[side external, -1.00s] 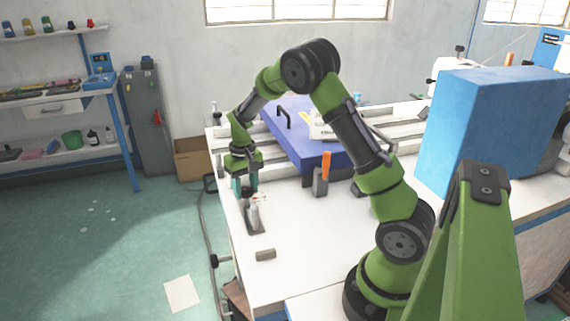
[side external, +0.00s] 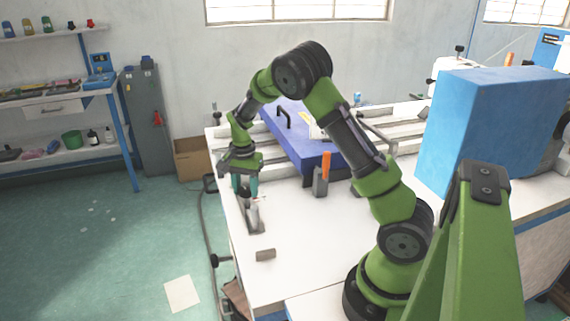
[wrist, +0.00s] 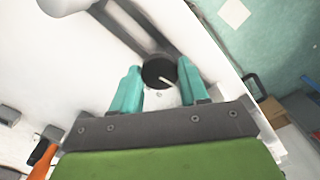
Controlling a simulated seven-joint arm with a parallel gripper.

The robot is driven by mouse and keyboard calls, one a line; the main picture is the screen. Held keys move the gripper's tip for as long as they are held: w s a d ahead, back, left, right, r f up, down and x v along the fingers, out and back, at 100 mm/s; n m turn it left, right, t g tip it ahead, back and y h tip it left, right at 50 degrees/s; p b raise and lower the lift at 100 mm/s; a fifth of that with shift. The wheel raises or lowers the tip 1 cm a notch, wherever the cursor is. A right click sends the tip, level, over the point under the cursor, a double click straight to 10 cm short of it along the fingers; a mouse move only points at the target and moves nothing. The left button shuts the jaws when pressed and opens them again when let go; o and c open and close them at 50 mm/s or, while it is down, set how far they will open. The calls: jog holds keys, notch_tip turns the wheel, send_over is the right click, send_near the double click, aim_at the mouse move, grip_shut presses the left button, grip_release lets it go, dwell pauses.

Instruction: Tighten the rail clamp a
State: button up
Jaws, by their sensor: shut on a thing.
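My gripper (side external: 245,190) is low over the left edge of the white bench, fingers pointing down. In the wrist view its two teal fingers (wrist: 160,92) stand on either side of a round black knob (wrist: 157,71) with a pale pointer-like bar, and they are shut on it. The knob seems to belong to the rail clamp, with a dark slot or rail (wrist: 120,22) running away from it. In the side view the clamp area (side external: 254,218) shows as a dark strip with a pale upright part just below the fingers. The fingers partly hide it.
A grey-brown block (side external: 265,254) lies near the bench's left edge. A dark holder with an orange handle (side external: 325,168) stands to the right. A large blue box (side external: 490,130) fills the right. Bare white bench (side external: 310,230) lies between.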

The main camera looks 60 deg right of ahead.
aim_at(246, 189)
jog(key=shift+m, duration=0.7)
jog(key=o, duration=1.1)
jog(key=shift+c, duration=0.2)
jog(key=shift+r, duration=0.1)
notch_tip(246, 189, up, 17)
